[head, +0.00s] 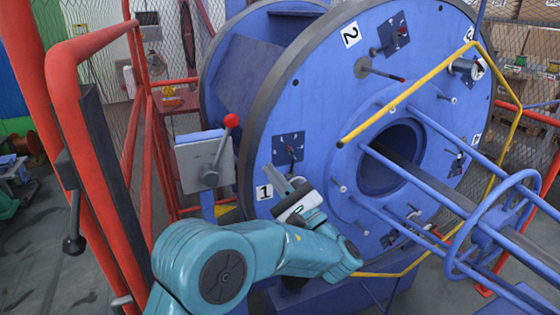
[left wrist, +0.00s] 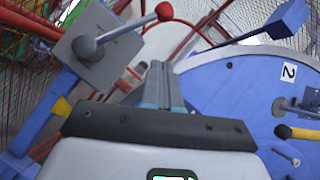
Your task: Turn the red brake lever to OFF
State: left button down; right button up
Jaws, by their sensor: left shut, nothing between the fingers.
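The brake lever has a red ball knob (head: 231,120) on a grey arm that rises from a round hub (head: 209,176), leaning slightly right. It is mounted on a grey plate (head: 193,160) on a blue post, left of the big blue disc. In the left wrist view the red knob (left wrist: 165,11) is at the top and the plate (left wrist: 112,48) at upper left. No OFF marking is readable. My left gripper (head: 273,183) is shut and empty, in front of the disc, right of and slightly below the lever, apart from it. It also shows in the left wrist view (left wrist: 158,72).
The blue disc (head: 270,150) with numbered plates stands close behind my gripper. A yellow bar frame (head: 400,95) and blue tubes (head: 440,190) lie to the right. A red guard frame (head: 75,130) with a black handle stands at left. Wire mesh is behind.

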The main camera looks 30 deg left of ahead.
aim_at(220, 148)
pick_arm(q)
jog(key=w+a+r+p, duration=0.1)
jog(key=a+r+p, duration=0.4)
jog(key=a+r, duration=0.1)
jog(key=shift+a, duration=0.6)
pick_arm(e)
notch_tip(220, 148, up, 7)
jog(key=shift+s+f, duration=0.2)
jog(key=shift+s, duration=0.05)
pick_arm(q)
jog(key=shift+r, duration=0.1)
pick_arm(e)
jog(key=shift+f, duration=0.1)
